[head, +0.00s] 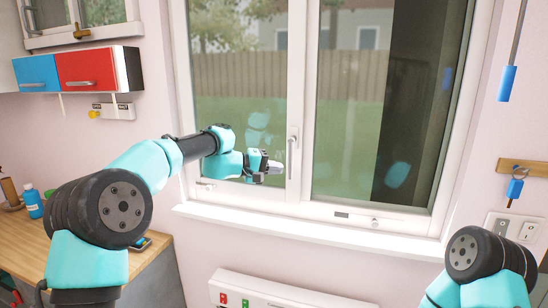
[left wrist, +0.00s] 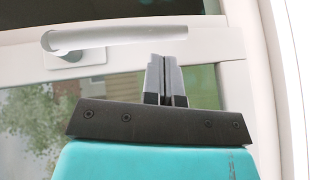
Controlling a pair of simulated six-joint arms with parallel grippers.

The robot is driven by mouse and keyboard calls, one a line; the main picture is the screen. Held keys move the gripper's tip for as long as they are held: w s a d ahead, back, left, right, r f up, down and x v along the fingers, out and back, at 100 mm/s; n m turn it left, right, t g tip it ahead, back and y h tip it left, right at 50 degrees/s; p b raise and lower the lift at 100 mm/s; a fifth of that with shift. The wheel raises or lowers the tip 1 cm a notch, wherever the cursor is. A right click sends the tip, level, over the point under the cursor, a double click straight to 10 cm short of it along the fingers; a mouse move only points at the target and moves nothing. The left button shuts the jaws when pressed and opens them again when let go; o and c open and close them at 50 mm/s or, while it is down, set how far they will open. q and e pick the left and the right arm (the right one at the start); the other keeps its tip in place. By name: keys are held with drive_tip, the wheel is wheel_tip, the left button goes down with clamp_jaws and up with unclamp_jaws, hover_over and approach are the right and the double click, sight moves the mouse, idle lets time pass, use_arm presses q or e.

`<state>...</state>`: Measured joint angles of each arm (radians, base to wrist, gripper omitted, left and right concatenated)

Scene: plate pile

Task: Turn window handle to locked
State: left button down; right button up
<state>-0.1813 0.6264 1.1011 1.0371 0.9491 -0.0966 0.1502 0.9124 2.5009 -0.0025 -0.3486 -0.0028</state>
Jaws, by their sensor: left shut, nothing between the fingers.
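The window handle (head: 291,155) is a white lever on the middle upright of the white window frame. In the head view its lever hangs down from its base. My left gripper (head: 277,168) is shut and empty, just left of the lever's lower free end. In the left wrist view the handle (left wrist: 118,37) lies across the top, and the shut fingers (left wrist: 166,62) point at the part near its free end. A gap or contact between fingertips and lever cannot be told for sure. My right gripper is out of view; only part of my right arm shows.
A white sill (head: 310,222) runs below the window. A red and blue wall cabinet (head: 85,68) and a wooden counter (head: 155,275) are at left. A white panel with coloured switches (head: 290,290) is below the sill. Blue-handled items (head: 507,83) hang at right.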

use_arm(q)
drive_tip(key=s+a, duration=0.2)
drive_tip(key=a, duration=1)
drive_tip(key=shift+s, duration=0.35)
drive_tip(key=s+a+f+n+g+y, duration=0.1)
drive_tip(key=s+f+y, duration=0.2)
drive_tip(key=f, duration=0.9)
drive_tip(key=s+a+f+n+g+y, duration=0.1)
drive_tip(key=s+f+y, duration=0.1)
drive_tip(key=f, duration=1.1)
drive_tip(key=s+a+f+n+y, duration=0.1)
drive_tip(key=s+f+y, duration=0.2)
drive_tip(key=f, duration=0.9)
drive_tip(key=s+a+f+m+g+y, duration=0.2)
drive_tip(key=s+f, duration=1.1)
drive_tip(key=f, duration=0.1)
drive_tip(key=s+f+m, duration=0.1)
drive_tip(key=s+f, duration=0.2)
drive_tip(key=s, duration=0.5)
drive_tip(key=s+d+f+m+g, duration=0.1)
drive_tip(key=s+f, duration=0.2)
drive_tip(key=s, duration=0.5)
drive_tip(key=shift+y, duration=0.3)
